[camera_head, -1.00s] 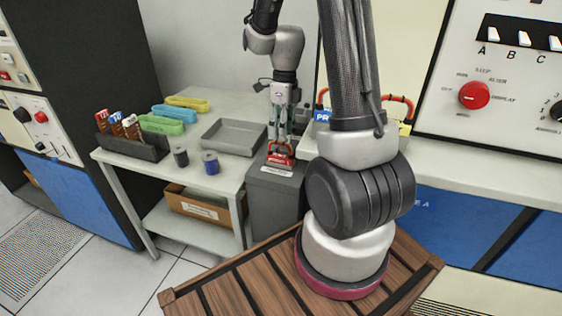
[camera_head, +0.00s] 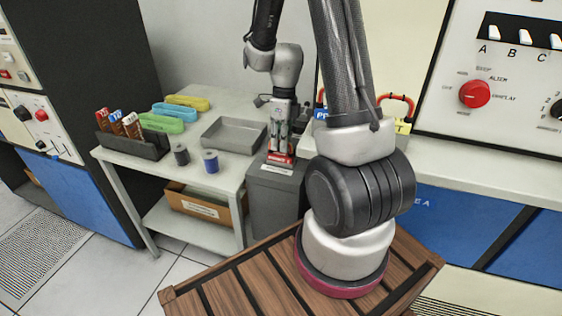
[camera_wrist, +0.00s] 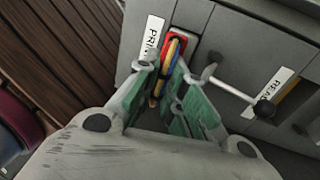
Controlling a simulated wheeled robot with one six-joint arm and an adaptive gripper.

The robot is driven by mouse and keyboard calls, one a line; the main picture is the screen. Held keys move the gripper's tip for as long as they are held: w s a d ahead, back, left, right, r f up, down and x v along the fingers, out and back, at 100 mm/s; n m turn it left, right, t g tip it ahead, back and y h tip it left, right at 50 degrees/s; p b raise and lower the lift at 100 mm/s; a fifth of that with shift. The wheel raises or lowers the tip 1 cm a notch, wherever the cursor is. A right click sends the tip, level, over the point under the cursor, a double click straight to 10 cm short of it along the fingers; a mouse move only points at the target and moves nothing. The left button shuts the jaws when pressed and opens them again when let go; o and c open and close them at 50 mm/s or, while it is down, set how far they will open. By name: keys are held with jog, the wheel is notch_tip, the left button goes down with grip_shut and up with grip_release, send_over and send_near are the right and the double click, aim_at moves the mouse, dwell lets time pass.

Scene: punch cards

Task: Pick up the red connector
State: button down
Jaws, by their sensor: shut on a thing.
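The red connector (camera_head: 280,158) sits on top of the grey box (camera_head: 272,205). Its yellow-orange handle (camera_wrist: 172,52) and red body (camera_wrist: 166,44) show in the wrist view, beside a label starting "PRI". My gripper (camera_head: 276,150) points down over the connector, with its fingers closed on the handle. In the wrist view the gripper (camera_wrist: 168,68) has its green-lined fingers on either side of the handle. The fingers hide part of the connector.
A blue connector (camera_head: 320,114) and a yellow one (camera_head: 403,127) stand on the counter to the right. A grey tray (camera_head: 234,136) and spools (camera_head: 210,162) lie on the table to the left. A black-knobbed lever (camera_wrist: 236,90) is close to my gripper.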

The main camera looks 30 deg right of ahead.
notch_tip(320, 180, up, 10)
jog(key=shift+r, duration=0.1)
dwell(0.5)
jog(key=shift+r, duration=2.95)
